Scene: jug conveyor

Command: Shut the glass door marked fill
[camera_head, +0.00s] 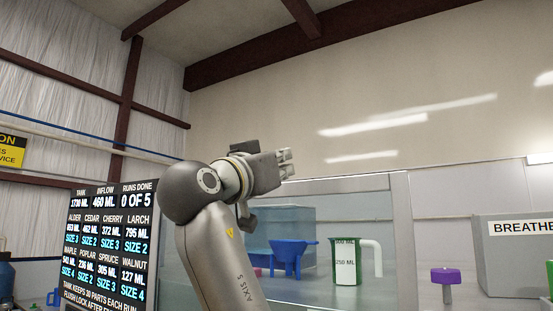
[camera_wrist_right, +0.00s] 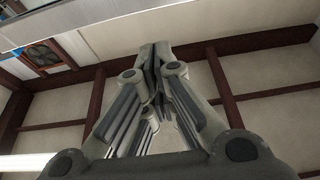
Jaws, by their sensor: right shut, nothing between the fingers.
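A glass panel in a pale grey frame (camera_head: 405,235) stands in front of me in the head view. I cannot read any fill marking on it, and cannot tell whether it is the door or whether it is open. My right arm rises in front of its left part and hides some of it. My right gripper (camera_head: 286,163) is near the top rail, pointing right, shut and empty. I cannot tell whether it touches the frame. The right wrist view shows the fingers of this gripper (camera_wrist_right: 155,60) closed together. My left gripper is not in view.
Behind the glass are a blue funnel (camera_head: 292,255) and a white jug (camera_head: 347,262) with green markings. A dark number board (camera_head: 105,240) stands at left. At right are a purple-topped piece (camera_head: 446,276) and a grey box (camera_head: 515,255) marked "BREATHE".

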